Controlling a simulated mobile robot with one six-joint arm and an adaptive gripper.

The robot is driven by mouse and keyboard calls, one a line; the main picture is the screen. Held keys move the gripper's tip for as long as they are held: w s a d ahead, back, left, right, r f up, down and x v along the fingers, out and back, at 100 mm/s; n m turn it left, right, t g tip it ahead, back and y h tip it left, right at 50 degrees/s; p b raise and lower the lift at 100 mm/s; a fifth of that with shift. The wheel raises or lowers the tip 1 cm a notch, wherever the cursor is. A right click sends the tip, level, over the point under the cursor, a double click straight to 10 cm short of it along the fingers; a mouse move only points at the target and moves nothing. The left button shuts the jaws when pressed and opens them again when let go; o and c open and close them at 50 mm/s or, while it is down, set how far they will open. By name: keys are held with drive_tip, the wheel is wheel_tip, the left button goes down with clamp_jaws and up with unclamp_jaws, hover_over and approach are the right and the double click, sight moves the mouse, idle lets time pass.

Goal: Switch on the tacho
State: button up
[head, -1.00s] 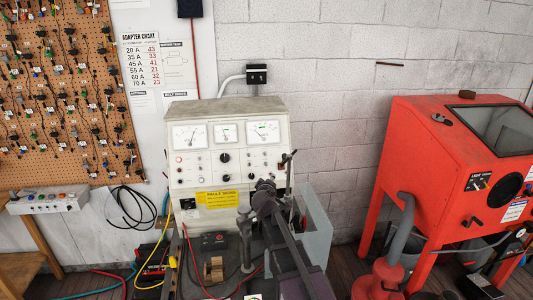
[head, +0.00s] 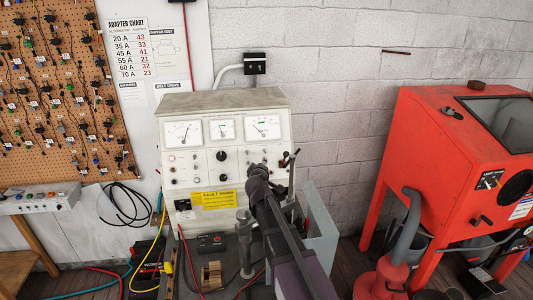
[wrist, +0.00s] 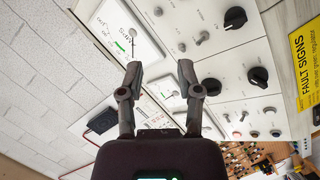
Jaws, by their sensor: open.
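The test bench panel (head: 226,178) is off-white, with three dials across its top and knobs, toggle switches and lamps below. My gripper (wrist: 160,72) is open and empty in the wrist view, its fingertips close in front of the panel. Beyond the tips are a large white dial (wrist: 125,38) and a toggle switch (wrist: 201,38), with another small toggle (wrist: 182,47) beside it. Black knobs (wrist: 235,17) lie to the right. I cannot read which control is marked tacho. In the head view my arm hides part of the panel's lower right.
A yellow fault signs label (head: 217,199) is on the panel. A grey metal plate (head: 318,223) stands at the bench's right. A red blast cabinet (head: 430,130) is farther right. A pegboard with adapters (head: 62,100) hangs at the left.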

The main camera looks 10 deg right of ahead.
sight(265, 152)
drive_tip(key=shift+s+d, duration=0.1)
drive_tip(key=shift+b+x, duration=1.5)
drive_tip(key=shift+x, duration=5.5)
clamp_jaws()
